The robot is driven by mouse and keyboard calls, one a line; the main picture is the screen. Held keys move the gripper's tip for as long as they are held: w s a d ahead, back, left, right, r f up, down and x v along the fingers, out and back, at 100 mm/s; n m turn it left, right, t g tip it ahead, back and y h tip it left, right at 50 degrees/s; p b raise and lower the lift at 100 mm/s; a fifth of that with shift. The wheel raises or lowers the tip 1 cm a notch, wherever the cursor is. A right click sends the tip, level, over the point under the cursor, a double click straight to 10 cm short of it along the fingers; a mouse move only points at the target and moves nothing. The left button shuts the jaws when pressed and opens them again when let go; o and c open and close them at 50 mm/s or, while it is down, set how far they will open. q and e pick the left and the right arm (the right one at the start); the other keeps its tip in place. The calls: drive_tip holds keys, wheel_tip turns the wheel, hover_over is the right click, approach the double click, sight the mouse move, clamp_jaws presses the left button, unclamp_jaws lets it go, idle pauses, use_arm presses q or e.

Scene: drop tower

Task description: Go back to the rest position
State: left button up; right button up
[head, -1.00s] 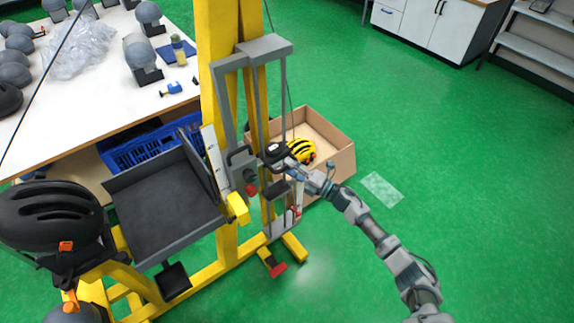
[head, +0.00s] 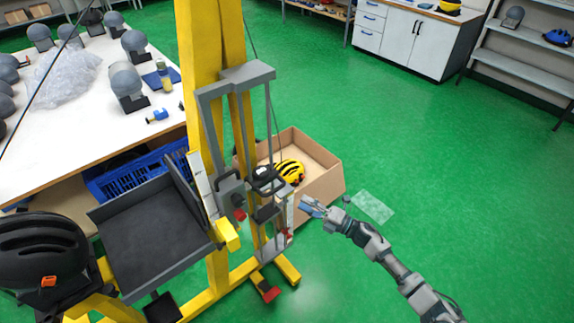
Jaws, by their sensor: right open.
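My right gripper (head: 312,207) is open, with nothing seen between its fingers. It is in front of the cardboard box (head: 322,189) and to the right of the yellow drop tower (head: 215,110). My right arm comes in from the lower right. My left gripper does not show. The tower's grey carriage frame (head: 247,73) stands to the left of my right gripper. A yellow helmet (head: 289,171) lies in the box, with a dark part of the tower in front of its left side.
A black helmet (head: 40,255) is at the lower left, beside a dark tray (head: 150,235). A white table (head: 75,130) holds several grey headforms. A blue crate (head: 120,182) sits under it. Green floor (head: 430,150) is free on the right. A clear sheet (head: 373,207) lies there.

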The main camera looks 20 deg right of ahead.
drive_tip(key=s+d+f+m+g+h+p, duration=0.1)
drive_tip(key=s+f+m+h, duration=0.4)
drive_tip(key=f, duration=0.5)
drive_tip(key=s+f+m+g+h, duration=0.1)
drive_tip(key=s+f+m+h, duration=0.25)
drive_tip(key=f+m, duration=0.5)
drive_tip(key=s+d+f+m+g+h+p, duration=0.1)
drive_tip(key=s+f+m+h, duration=0.35)
drive_tip(key=f, duration=0.75)
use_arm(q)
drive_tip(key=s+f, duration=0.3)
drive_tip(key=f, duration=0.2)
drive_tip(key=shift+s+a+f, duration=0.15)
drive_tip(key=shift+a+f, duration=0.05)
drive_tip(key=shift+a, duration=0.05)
use_arm(e)
drive_tip(key=s+a+f+m+g, duration=0.2)
drive_tip(key=s+f, duration=0.3)
drive_tip(key=s, duration=0.4)
drive_tip(key=s+a+f+m+g, duration=0.2)
drive_tip(key=s+a+f+g, duration=0.1)
drive_tip(key=s, duration=0.6)
drive_tip(key=s+a+f+m+g, duration=0.3)
drive_tip(key=s+f+g, duration=0.2)
drive_tip(key=s, duration=0.4)
drive_tip(key=shift+f, duration=0.8)
drive_tip(key=shift+d, duration=0.15)
